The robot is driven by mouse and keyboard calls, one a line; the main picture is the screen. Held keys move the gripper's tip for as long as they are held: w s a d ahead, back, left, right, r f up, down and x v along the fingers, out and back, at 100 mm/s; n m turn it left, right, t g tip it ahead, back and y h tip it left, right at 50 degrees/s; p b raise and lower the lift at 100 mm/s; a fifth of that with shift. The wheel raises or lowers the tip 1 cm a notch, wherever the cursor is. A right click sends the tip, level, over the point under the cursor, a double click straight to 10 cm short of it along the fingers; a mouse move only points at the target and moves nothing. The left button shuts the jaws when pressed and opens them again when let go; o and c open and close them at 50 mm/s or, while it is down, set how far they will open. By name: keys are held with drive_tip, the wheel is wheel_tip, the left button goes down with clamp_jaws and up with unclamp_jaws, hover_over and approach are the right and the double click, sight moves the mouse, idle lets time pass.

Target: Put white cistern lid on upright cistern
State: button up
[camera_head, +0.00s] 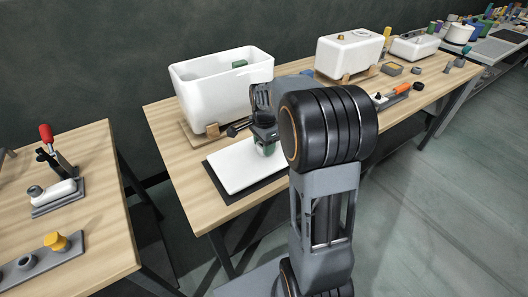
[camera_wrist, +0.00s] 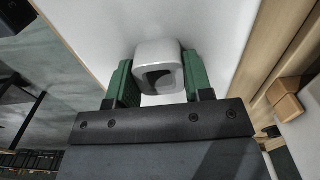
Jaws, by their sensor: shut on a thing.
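The white cistern lid (camera_head: 236,168) is a flat slab lying on or just over a dark mat (camera_head: 224,190) at the front of the bench; I cannot tell if it touches. My gripper (camera_head: 266,148) is above the lid. In the wrist view, the green fingers of my gripper (camera_wrist: 158,82) are shut on the lid's white knob (camera_wrist: 157,56), with the lid's surface (camera_wrist: 225,35) around it. The upright cistern (camera_head: 215,97) is white, open at the top, and stands behind the lid on a wooden board. My arm hides the lid's right part.
A second white cistern (camera_head: 345,58), with its top covered, stands on wooden blocks further right. A low white tank (camera_head: 414,48) is beyond it. An orange-handled tool (camera_head: 401,89) lies right of my arm. A left bench (camera_head: 100,200) holds a red-handled clamp (camera_head: 46,134).

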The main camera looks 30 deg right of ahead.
drive_tip(key=shift+r, duration=0.15)
drive_tip(key=shift+r+p, duration=1.6)
drive_tip(key=shift+r, duration=0.1)
drive_tip(key=shift+d, duration=0.1)
